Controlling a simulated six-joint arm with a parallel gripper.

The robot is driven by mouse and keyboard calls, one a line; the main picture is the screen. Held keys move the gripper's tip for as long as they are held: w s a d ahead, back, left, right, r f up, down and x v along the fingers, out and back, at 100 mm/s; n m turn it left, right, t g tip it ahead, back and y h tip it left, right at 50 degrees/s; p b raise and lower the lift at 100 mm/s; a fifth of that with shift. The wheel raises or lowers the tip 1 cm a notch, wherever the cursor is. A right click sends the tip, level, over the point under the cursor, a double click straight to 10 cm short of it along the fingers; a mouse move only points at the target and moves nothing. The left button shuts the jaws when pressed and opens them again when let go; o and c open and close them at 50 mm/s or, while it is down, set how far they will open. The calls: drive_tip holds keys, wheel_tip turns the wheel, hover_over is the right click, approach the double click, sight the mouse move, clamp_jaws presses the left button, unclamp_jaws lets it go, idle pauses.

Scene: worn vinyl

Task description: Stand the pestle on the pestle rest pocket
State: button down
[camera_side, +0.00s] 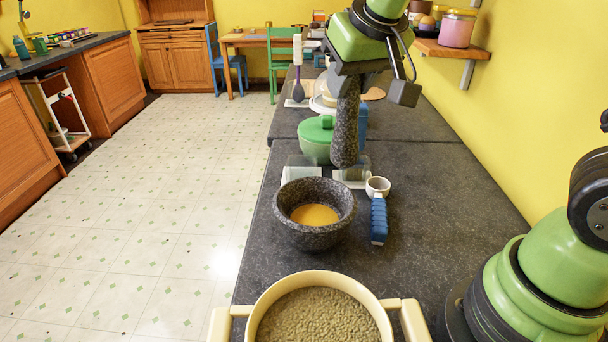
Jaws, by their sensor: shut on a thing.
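The pestle (346,135) is dark speckled stone. It hangs nearly upright from my gripper (350,84), which is shut on its upper part. The pestle's rounded lower end appears above the counter, just behind the mortar (333,233) in the picture. A low white piece with clear walls (351,182) shows partly behind the pestle's lower end. A similar white piece with clear walls (300,174) stands to its left. I cannot tell which of them is the pestle rest pocket, or how high the pestle is above it.
The mortar holds something orange. A small white cup (378,187) and a blue ribbed object (379,219) stand to its right. A green-lidded pot (316,140) is behind. A cream pot of grains (390,302) is in front. The counter's right side (450,210) is clear.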

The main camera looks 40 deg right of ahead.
idle(0.3)
drive_tip(key=w+d+f, duration=0.2)
drive_tip(key=w+d, duration=0.1)
drive_tip(key=w, duration=0.5)
drive_tip(key=w+d+f, duration=0.2)
drive_tip(key=w+d, duration=0.1)
drive_tip(key=w, duration=0.6)
drive_tip(key=shift+d, duration=0.2)
drive_tip(key=shift+w, duration=0.1)
drive_tip(key=shift+f, duration=0.1)
wheel_tip(320, 180, down, 10)
drive_tip(key=shift+f, duration=0.65)
idle(1.7)
drive_tip(key=c, duration=0.8)
unclamp_jaws()
